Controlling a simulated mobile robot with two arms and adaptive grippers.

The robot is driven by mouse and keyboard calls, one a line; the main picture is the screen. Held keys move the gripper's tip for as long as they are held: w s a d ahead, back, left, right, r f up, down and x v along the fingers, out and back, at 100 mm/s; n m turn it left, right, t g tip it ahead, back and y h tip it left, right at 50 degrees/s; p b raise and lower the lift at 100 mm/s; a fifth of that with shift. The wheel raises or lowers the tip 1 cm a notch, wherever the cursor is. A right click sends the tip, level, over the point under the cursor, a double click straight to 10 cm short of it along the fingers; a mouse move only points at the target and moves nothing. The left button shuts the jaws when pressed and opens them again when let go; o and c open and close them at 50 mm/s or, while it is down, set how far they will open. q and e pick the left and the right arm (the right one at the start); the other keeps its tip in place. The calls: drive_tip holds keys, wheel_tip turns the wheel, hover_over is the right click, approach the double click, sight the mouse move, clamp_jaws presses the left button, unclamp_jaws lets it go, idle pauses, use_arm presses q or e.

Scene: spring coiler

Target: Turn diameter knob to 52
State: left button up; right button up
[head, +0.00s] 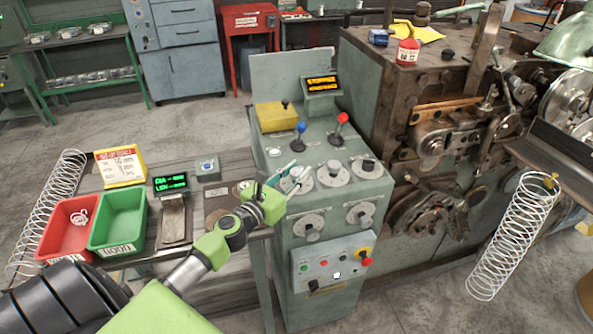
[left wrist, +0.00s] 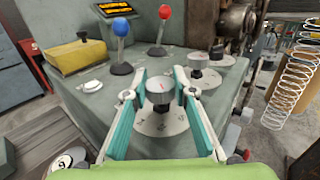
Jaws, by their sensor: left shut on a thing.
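A control cabinet with a sloped top carries several round grey knobs on numbered dial plates. My left gripper (head: 295,176) is at the leftmost top knob and hides most of it in the head view. In the left wrist view that knob (left wrist: 160,92) stands between the two teal-lined fingers (left wrist: 160,82), and the gripper is shut on it. A red mark shows on its top. Its dial plate (left wrist: 158,122) shows below it, but the numbers are too small to read surely. A green-lit display (head: 170,183) on the bench has DIA and LEN lines. My right gripper is not in view.
Two more top knobs (head: 333,172) stand to the right. Blue (head: 300,128) and red (head: 341,120) levers rise behind. A button panel (head: 333,265) is on the cabinet front. Red (head: 68,228) and green (head: 118,218) bins sit on the left bench. The coiling machine stands right.

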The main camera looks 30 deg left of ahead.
use_arm(q)
drive_tip(key=shift+m+h+b, duration=0.4)
drive_tip(key=shift+m+h, duration=0.4)
drive_tip(key=shift+h, duration=0.8)
drive_tip(key=o, duration=1.1)
drive_tip(key=v, duration=1.2)
drive_tip(key=shift+r, duration=0.2)
drive_tip(key=shift+d+m, duration=0.15)
drive_tip(key=shift+m, duration=0.15)
